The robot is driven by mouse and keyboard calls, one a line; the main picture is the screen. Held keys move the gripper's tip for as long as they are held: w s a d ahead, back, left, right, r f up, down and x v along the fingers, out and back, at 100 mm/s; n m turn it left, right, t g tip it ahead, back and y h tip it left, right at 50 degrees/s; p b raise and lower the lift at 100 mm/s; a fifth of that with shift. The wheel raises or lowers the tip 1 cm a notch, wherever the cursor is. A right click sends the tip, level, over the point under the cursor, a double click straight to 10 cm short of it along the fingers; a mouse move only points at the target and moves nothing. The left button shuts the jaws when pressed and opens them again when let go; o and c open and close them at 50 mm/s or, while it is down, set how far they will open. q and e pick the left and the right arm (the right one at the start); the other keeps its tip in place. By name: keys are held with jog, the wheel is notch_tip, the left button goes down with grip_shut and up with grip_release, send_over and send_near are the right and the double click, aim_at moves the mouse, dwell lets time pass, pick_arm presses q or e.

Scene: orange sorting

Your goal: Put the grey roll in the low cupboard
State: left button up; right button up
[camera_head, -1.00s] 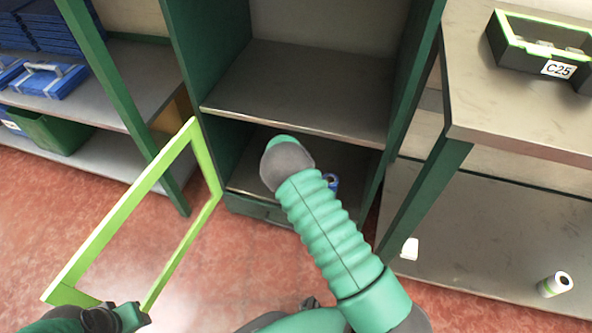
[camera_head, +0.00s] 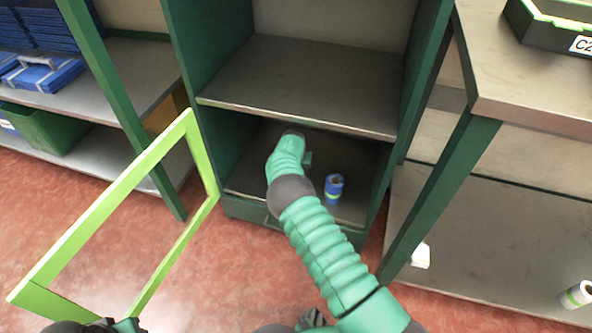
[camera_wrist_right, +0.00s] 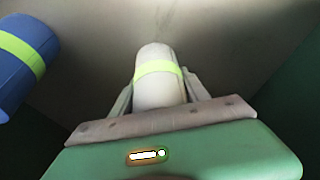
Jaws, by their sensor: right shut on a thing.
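The grey roll (camera_wrist_right: 154,60), pale with a lime band, stands between the fingers of my right gripper (camera_wrist_right: 160,90) in the right wrist view. The gripper is shut on it. In the head view my right arm reaches into the low cupboard (camera_head: 262,206), below its middle shelf, and hides the fingers and the roll. Whether the roll touches the cupboard floor cannot be told. The lime-framed door (camera_head: 110,200) stands open to the left. My left gripper (camera_head: 125,324) is at the door's near lower end, cut by the picture edge; its fingers are unclear.
A blue roll (camera_head: 334,189) with a lime band stands in the cupboard, right of my right arm; it also shows in the right wrist view (camera_wrist_right: 22,66). Another pale roll (camera_head: 578,295) stands on the right low shelf. A green bin (camera_head: 48,130) is at left.

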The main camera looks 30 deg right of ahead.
jog(key=o, duration=1.5)
jog(key=shift+o, duration=0.4)
jog(key=shift+r, duration=0.1)
